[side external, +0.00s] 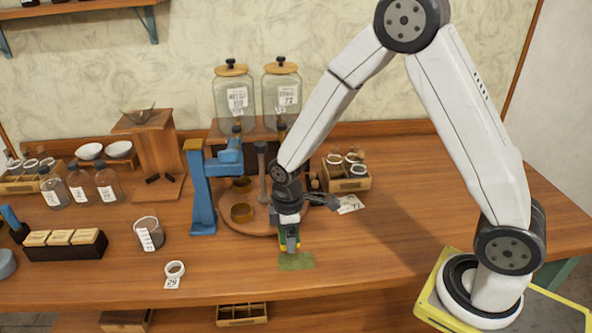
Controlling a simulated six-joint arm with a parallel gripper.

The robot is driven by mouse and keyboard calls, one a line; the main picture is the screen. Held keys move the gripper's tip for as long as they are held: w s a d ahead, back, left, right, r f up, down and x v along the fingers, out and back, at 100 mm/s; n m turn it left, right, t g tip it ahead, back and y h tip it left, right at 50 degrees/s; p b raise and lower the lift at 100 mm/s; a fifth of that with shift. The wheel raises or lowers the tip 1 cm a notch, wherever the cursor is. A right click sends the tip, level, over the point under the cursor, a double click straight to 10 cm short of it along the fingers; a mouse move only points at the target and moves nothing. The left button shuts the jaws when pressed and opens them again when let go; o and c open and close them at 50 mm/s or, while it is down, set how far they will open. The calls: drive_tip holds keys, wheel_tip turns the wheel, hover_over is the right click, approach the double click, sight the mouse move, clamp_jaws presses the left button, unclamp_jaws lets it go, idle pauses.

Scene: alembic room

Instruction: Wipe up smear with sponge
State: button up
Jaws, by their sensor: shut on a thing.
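A green smear (297,261) lies as a rough rectangular patch on the wooden table near its front edge. My gripper (289,235) points down just above and behind the smear's left part. It is shut on a small sponge (290,244) with yellow and green showing between and below the fingers. The sponge is mostly hidden by the fingers. I cannot tell whether its underside touches the smear or the table.
A round wooden board (262,229) with amber dishes and a blue stand (201,190) are behind and left. The table right of the smear is clear.

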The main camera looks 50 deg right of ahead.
drive_tip(key=shift+w+a, duration=0.15)
drive_tip(key=shift+a, duration=0.05)
drive_tip(key=shift+f, duration=0.1)
drive_tip(key=shift+f, duration=0.1)
